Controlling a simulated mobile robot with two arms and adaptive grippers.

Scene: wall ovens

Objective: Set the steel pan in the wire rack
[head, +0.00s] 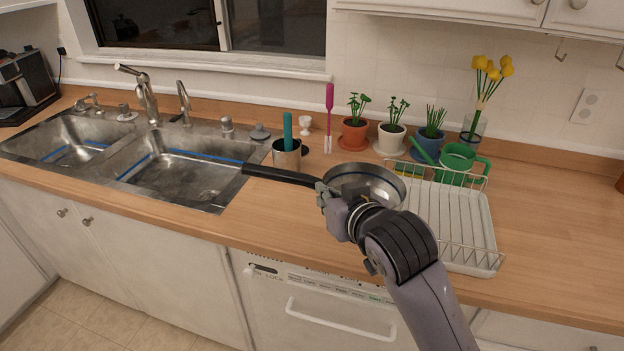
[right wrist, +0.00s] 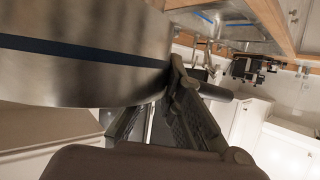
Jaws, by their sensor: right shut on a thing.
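The steel pan (head: 372,180) has a round steel body and a long black handle (head: 282,176) that points left toward the sink. My right gripper (head: 325,190) is shut on the pan at the handle's end near the body. In the right wrist view the pan's steel side (right wrist: 85,75) fills the upper left, beside the gripper's fingers (right wrist: 172,100). The wire rack (head: 450,225) stands on the counter just right of the pan. The pan appears to be left of the rack's slots, near its left edge. Whether it touches the rack or counter is unclear. My left gripper is out of view.
Potted plants (head: 393,138) and a vase of yellow flowers (head: 472,130) line the wall. A steel cup (head: 287,155) stands by the double sink (head: 185,168). The counter right of the rack (head: 560,230) is clear.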

